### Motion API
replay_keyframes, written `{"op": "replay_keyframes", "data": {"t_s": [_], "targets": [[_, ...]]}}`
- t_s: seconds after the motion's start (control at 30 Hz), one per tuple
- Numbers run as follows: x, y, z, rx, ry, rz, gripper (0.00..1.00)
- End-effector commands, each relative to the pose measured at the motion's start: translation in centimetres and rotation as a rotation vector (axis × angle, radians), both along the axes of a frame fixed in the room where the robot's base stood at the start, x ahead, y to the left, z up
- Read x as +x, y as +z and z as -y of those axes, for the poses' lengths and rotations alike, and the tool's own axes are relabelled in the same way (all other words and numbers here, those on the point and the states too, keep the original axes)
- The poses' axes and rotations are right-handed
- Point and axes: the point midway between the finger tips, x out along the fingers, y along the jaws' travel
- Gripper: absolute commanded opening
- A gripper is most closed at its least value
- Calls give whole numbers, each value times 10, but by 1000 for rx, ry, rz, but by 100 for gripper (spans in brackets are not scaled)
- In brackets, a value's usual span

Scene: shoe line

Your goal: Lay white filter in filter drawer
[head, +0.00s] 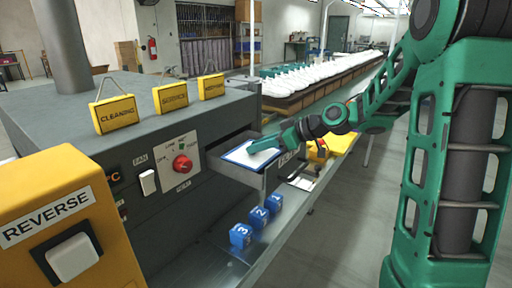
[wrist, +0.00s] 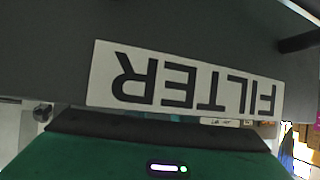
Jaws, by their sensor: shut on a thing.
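The filter drawer (head: 232,172) stands pulled out of the grey machine in the head view. The white filter (head: 238,155), a flat panel with a blue edge, lies level at the drawer's open top. My green gripper (head: 258,147) reaches in over the drawer front from the right and is shut on the filter's near part. Whether the filter rests fully on the drawer floor cannot be told. In the wrist view the drawer's grey front (wrist: 180,22) with its upside-down FILTER label fills the picture; the fingertips and filter are hidden there.
A red knob (head: 182,166) and white switch are on the machine face left of the drawer. Blue numbered blocks (head: 258,217) stand on the metal ledge below. A yellow item (head: 340,142) lies behind my wrist. Yellow signs stand on the machine top.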

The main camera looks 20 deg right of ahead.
Motion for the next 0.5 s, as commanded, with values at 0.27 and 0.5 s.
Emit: {"op": "replay_keyframes", "data": {"t_s": [0.27,0.5], "targets": [[0,0,0,0,0,0,43],[-3,2,4,0,-1,0,43]]}}
